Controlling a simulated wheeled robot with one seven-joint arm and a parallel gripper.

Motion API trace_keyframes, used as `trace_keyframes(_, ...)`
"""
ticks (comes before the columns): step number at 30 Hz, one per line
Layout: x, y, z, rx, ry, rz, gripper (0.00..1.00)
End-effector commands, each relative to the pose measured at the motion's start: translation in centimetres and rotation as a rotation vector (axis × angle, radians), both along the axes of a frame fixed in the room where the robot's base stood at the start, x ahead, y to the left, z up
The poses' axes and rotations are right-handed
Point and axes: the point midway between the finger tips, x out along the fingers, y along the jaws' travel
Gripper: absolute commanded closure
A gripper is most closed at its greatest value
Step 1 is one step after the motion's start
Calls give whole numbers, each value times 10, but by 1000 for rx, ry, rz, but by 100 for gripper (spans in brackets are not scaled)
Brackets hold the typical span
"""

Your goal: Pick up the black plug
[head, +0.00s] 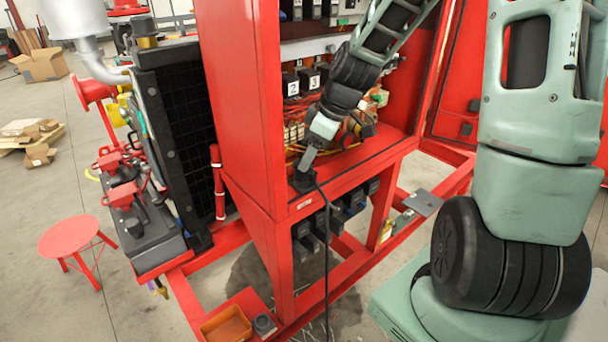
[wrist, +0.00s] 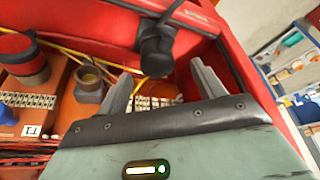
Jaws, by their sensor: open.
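The black plug (head: 300,183) sits at the front edge of the red cabinet's opening in the head view, with a black cable hanging down from it. In the wrist view the black plug (wrist: 157,52) lies just beyond the gap between my fingers, against the red edge. My gripper (wrist: 161,75) is open, with one finger to each side of the plug's line and nothing held. In the head view my gripper (head: 307,160) points down at the plug from just above. Whether a finger touches the plug is unclear.
The red cabinet (head: 236,90) stands close around my gripper, with labelled black blocks (head: 300,84) and wiring inside. The black cable (head: 326,255) hangs down in front of the lower frame. A black radiator (head: 183,130) and a red stool (head: 76,238) are to the left.

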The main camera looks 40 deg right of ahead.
Motion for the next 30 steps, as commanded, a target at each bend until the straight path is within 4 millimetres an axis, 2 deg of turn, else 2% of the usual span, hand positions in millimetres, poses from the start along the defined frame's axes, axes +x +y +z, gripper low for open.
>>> trace_keyframes(12,16,8,-39,3,3,1,32)
trace_keyframes(22,18,8,-44,0,1,-1,32)
trace_keyframes(27,18,8,-44,0,1,-1,79)
trace_keyframes(28,18,8,-44,0,2,-1,85)
trace_keyframes(30,18,8,-44,0,1,-1,85)
